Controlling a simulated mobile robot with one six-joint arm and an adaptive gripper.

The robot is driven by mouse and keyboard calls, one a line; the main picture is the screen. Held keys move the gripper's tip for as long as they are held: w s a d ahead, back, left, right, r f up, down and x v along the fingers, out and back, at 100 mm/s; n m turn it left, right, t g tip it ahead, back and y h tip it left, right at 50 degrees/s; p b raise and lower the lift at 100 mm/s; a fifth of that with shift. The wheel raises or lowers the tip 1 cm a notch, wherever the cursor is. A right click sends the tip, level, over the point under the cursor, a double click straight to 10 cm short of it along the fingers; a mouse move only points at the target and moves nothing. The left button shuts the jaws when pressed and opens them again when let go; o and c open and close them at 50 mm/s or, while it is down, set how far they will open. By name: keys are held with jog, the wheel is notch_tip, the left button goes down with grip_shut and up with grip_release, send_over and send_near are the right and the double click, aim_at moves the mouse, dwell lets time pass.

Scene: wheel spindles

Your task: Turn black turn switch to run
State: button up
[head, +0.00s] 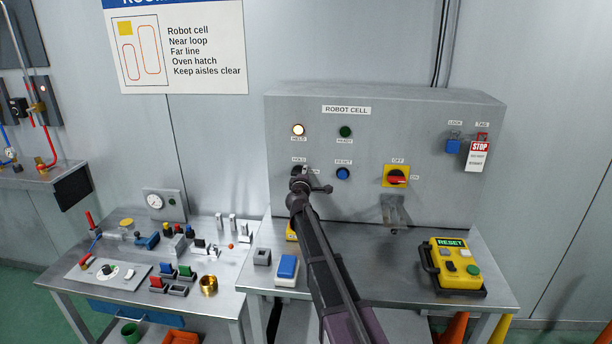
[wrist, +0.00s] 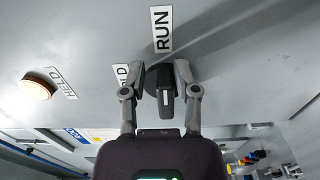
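The black turn switch (wrist: 165,87) is in the middle of the wrist view, on the grey panel. A RUN label (wrist: 162,28) is above it there, and a partly covered HOLD label (wrist: 121,77) is to its left. My gripper (wrist: 159,72) has one finger on each side of the switch. The right finger is close against the handle, and a gap shows at the left finger. I cannot tell which label the handle points to. In the head view my gripper (head: 303,180) hides most of the switch, below the HOLD label (head: 299,159).
The HELD lamp (head: 298,130) glows; the READY lamp (head: 345,132) looks dark. A blue RESET button (head: 343,173), a red-yellow OFF/ON switch (head: 397,177) and a STOP tag (head: 479,154) are further right on the panel. A yellow pendant (head: 458,266) stands on the bench.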

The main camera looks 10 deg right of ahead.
jog(key=shift+w+a+f, duration=0.15)
jog(key=shift+w+f, duration=0.1)
jog(key=shift+s, duration=0.1)
jog(key=shift+s, duration=0.15)
jog(key=v, duration=1.1)
jog(key=shift+s, duration=0.3)
jog(key=shift+a, duration=0.1)
